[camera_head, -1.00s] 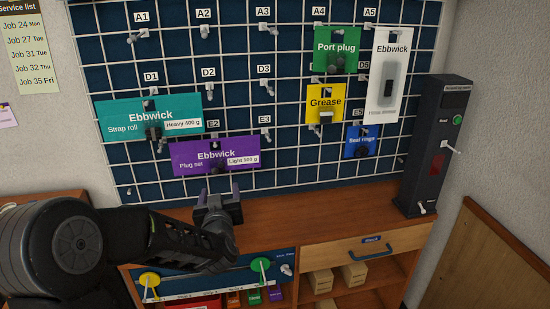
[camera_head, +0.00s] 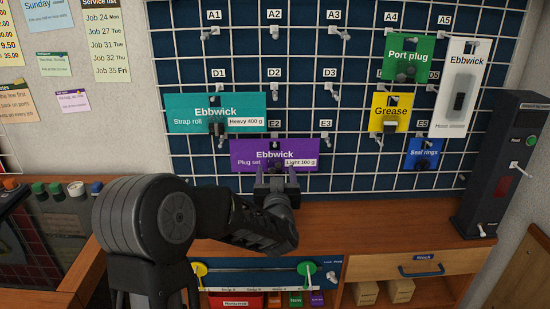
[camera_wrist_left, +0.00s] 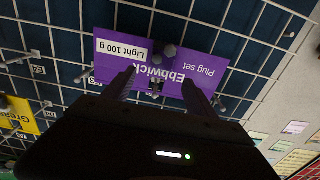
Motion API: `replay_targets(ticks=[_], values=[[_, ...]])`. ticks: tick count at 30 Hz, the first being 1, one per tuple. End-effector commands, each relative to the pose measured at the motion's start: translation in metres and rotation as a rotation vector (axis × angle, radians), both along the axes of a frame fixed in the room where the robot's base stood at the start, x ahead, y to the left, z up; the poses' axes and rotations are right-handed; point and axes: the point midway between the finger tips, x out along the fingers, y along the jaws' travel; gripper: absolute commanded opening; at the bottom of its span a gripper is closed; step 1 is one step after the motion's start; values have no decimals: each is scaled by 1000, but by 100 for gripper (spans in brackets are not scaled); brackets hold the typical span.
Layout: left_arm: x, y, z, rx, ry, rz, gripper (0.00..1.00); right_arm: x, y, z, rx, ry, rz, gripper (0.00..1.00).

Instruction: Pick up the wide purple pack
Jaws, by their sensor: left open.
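The wide purple pack (camera_head: 250,154), marked "Ebbwick Plug set" and "Light 100 g", hangs on the wire grid near the E2 tag. It also shows, upside down, in the left wrist view (camera_wrist_left: 212,70). My left gripper (camera_head: 274,172) is open at the lower part of the pack and covers a little of it. In the left wrist view its two fingers (camera_wrist_left: 160,82) point at the pack, one on each side of its middle, with the hook between them. I cannot tell whether the fingers touch the pack. My right gripper is not in view.
A teal pack (camera_head: 190,110) hangs just above the purple one. Yellow (camera_head: 381,112), green (camera_head: 425,50), white (camera_head: 450,110) and blue (camera_head: 413,160) packs hang to the right. A wooden counter (camera_head: 380,222) runs below the grid, with a dark device (camera_head: 510,160) at its right end.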

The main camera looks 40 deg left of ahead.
Motion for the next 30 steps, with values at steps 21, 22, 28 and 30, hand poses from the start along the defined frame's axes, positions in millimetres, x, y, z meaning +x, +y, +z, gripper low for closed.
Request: replay_targets(ticks=[21,22,28,30], values=[[40,32,-1,-1,0,1,66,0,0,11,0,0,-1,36],[41,32,-1,-1,-1,1,66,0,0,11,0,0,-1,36],[41,32,-1,-1,-1,0,66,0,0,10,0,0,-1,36],[41,32,-1,-1,-1,0,66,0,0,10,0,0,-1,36]])
